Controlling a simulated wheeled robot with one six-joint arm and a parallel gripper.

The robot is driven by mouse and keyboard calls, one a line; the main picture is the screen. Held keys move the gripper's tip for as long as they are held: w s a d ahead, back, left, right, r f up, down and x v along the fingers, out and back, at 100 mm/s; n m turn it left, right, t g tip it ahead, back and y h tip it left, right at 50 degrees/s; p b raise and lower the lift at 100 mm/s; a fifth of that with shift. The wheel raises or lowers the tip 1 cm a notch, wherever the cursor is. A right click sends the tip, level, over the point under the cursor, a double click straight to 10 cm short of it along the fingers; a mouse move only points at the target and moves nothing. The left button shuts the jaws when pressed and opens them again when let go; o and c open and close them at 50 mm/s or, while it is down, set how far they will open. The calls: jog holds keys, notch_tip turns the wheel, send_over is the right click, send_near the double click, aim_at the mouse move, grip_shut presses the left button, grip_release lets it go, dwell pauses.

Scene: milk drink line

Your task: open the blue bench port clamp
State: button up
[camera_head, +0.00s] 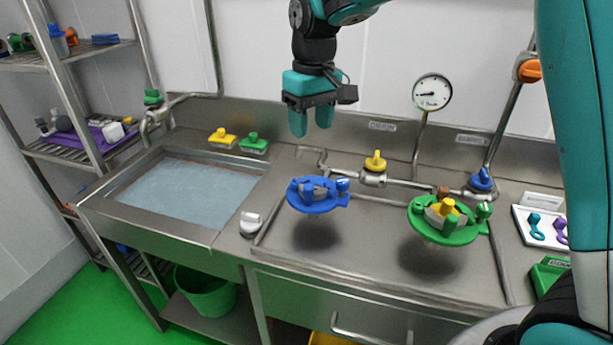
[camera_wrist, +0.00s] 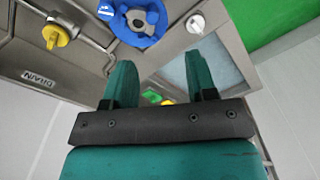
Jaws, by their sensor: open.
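The blue bench port clamp (camera_head: 312,205) is a blue ring with a grey centre and blue lugs on its right side, above the steel bench left of the green clamp. In the wrist view the blue clamp (camera_wrist: 127,29) shows at the top, beyond my fingertips. My gripper (camera_head: 311,124) is open and empty, pointing down, well above the bench and behind the blue clamp in the head view. Its two teal fingers (camera_wrist: 161,84) are apart with nothing between them. Whether the clamp is closed or open cannot be told.
A green clamp (camera_head: 438,228) with a yellow knob sits to the right. A pipe with a yellow valve (camera_head: 375,163) and a blue valve (camera_head: 481,181) runs behind. A white-topped knob (camera_head: 250,222) is left of the blue clamp, beside the sink (camera_head: 122,175). A gauge (camera_head: 432,92) stands at the back.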

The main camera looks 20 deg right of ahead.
aim_at(308, 185)
jog(key=w+f+p, duration=0.1)
jog(key=f, duration=0.5)
jog(key=w+f+p, duration=0.1)
jog(key=f, duration=0.4)
jog(key=w+f+p, duration=0.1)
jog(key=f, duration=0.5)
jog(key=shift+d+f, duration=0.25)
jog(key=shift+f, duration=0.1)
jog(key=shift+c, duration=0.5)
grip_shut()
